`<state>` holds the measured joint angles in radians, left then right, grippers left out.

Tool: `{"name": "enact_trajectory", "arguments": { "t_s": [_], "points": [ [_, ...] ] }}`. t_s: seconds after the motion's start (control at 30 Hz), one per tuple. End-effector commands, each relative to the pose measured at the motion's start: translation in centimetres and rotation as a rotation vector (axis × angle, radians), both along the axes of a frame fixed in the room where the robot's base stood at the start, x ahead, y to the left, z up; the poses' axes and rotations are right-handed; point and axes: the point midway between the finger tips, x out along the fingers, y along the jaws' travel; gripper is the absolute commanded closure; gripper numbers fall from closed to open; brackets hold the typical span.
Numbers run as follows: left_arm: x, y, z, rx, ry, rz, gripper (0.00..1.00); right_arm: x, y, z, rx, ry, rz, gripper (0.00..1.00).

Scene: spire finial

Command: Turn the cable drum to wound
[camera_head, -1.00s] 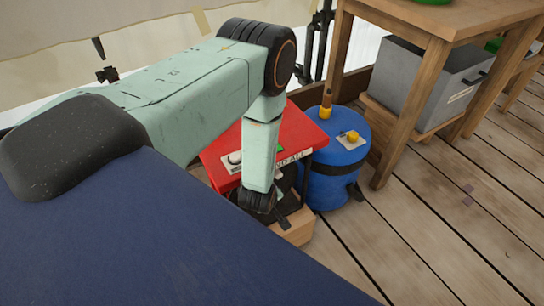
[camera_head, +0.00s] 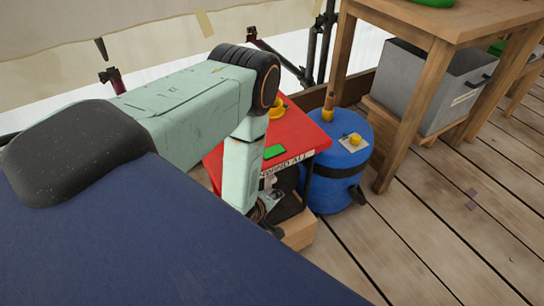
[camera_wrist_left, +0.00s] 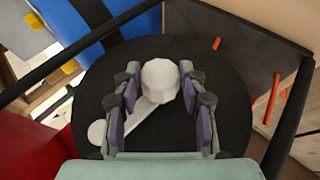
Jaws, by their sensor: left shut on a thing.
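In the left wrist view, a dark round disc (camera_wrist_left: 185,128) fills the middle, apparently the drum's face. A pale crank arm with a rounded knob (camera_wrist_left: 160,82) lies across it. My left gripper (camera_wrist_left: 157,88) is shut on the pale knob, with fingers on both sides of it. In the head view, my left gripper (camera_head: 266,214) reaches down beside the red-topped stand (camera_head: 300,132). A label on the stand's edge is partly covered by my arm. The drum is mostly hidden there. My right gripper is out of view.
A blue barrel (camera_head: 330,180) with a yellow knob (camera_head: 355,139) stands just right of the red stand. A wooden table (camera_head: 450,20) and a grey bin (camera_head: 425,80) are further right. Plank floor at the lower right is mostly clear.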

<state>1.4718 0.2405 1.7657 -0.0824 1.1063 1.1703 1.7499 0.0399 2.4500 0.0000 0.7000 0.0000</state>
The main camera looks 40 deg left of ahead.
Motion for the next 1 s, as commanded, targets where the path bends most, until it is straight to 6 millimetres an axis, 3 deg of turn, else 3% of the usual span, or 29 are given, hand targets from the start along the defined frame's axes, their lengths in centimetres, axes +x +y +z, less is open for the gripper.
{"name": "enact_trajectory", "arguments": {
  "t_s": [0.13, 0.17, 0.4, 0.77, 1.0],
  "points": [
    [0.0, 0.1, 0.0, 0.001, 0.0, 0.002, 1.0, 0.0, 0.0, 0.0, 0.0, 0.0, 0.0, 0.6],
    [0.0, 0.1, 0.0, 0.001, 0.0, 0.002, 0.57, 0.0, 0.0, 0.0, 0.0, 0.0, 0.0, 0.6],
    [0.0, 0.0, 0.0, 0.001, 0.0, 0.002, 0.37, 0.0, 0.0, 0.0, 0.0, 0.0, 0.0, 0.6],
    [-0.1, 0.0, 0.2, 0.001, 0.001, 0.001, 0.35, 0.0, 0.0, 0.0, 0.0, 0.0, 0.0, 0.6],
    [-2.2, -0.3, 2.1, 0.0, 0.002, 0.002, 0.35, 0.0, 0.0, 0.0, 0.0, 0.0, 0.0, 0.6]
  ]
}}
